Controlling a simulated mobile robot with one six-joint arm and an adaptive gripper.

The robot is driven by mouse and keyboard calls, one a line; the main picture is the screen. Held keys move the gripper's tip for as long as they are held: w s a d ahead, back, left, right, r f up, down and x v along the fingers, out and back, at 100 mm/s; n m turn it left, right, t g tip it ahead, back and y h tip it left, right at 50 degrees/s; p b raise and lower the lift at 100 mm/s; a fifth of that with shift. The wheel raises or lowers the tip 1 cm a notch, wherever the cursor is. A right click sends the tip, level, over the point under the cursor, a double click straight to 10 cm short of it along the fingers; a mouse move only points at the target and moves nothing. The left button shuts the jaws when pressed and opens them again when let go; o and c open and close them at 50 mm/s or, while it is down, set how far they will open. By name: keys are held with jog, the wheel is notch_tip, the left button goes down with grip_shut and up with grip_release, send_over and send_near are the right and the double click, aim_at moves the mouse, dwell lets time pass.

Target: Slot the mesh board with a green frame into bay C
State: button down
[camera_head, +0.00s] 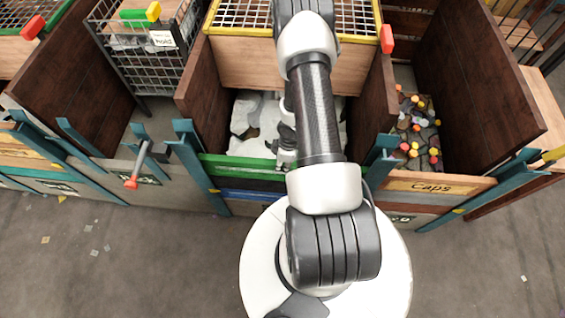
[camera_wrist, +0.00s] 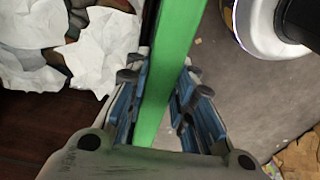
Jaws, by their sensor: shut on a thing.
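A green-edged board (camera_head: 238,165) lies across the front of the middle bay, between two teal posts. It sits above a blue board (camera_head: 245,196). In the wrist view its green edge (camera_wrist: 178,55) runs between my fingers. My gripper (camera_head: 284,158) is at the middle of this green edge, and its fingers (camera_wrist: 156,95) are shut on it from both sides. No mesh shows on this board from here, and my arm hides part of it. The middle bay's letter is hidden; I cannot tell whether it is bay C.
White crumpled paper (camera_head: 255,125) fills the middle bay; it also shows in the wrist view (camera_wrist: 100,55). The right bay, behind a "Caps" board (camera_head: 432,187), holds colourful caps (camera_head: 418,135). A yellow-edged mesh table (camera_head: 235,32) and a wire cart (camera_head: 145,70) stand behind. The floor in front is mostly clear.

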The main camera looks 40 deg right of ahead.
jog(key=shift+f, duration=0.2)
jog(key=c, duration=1.3)
grip_release()
jog(key=shift+r, duration=0.1)
notch_tip(320, 180, up, 12)
jog(key=s, duration=0.1)
jog(key=shift+d, duration=0.45)
